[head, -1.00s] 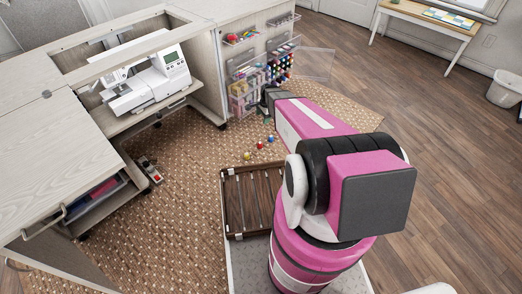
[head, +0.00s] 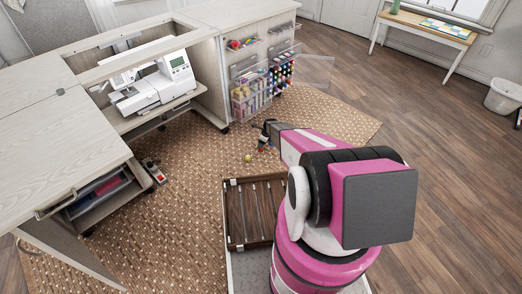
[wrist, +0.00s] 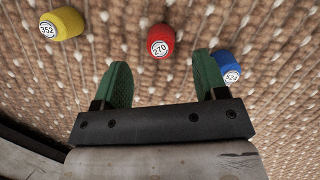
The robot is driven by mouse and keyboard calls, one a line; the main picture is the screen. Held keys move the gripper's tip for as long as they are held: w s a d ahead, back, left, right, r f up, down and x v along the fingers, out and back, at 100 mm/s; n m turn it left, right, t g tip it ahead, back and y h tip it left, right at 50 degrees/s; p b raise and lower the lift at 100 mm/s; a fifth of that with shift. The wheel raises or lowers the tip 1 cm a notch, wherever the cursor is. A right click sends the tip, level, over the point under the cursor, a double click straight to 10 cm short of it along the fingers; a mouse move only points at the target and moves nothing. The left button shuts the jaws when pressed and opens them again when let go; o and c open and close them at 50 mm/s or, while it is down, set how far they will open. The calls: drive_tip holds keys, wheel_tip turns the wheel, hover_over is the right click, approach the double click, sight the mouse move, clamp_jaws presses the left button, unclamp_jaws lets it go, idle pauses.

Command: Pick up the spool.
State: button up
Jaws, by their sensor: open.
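Three spools lie on the woven rug. In the wrist view the red spool (wrist: 161,32), labelled 270, is just beyond and between my fingertips. The yellow spool (wrist: 62,22), labelled 352, is off to the left. The blue spool (wrist: 227,64), labelled 524, is by the right finger, which partly covers it. My gripper (wrist: 163,72) is open with green fingers, and nothing is between them. In the head view the yellow spool (head: 248,158) shows clearly, while my gripper (head: 264,137) is low and partly hides the others.
The rug (head: 190,190) is open around the spools. The cabinet with the sewing machine (head: 155,85) stands to the left. Clear bins with thread (head: 250,95) and an open clear door panel (head: 314,70) are behind my gripper. A foot pedal (head: 153,170) lies on the rug.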

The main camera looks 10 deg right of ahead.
drive_tip(key=x, duration=0.5)
drive_tip(key=shift+f, duration=0.4)
drive_tip(key=c, duration=1)
drive_tip(key=shift+r, duration=0.2)
wheel_tip(320, 180, up, 4)
drive_tip(key=shift+s, duration=0.1)
drive_tip(key=s+a+r, duration=0.2)
drive_tip(key=a, duration=0.1)
drive_tip(key=s+a+r, duration=0.2)
drive_tip(key=a, duration=0.1)
drive_tip(key=s+a+r, duration=0.2)
drive_tip(key=a, duration=0.2)
drive_tip(key=shift+r, duration=0.35)
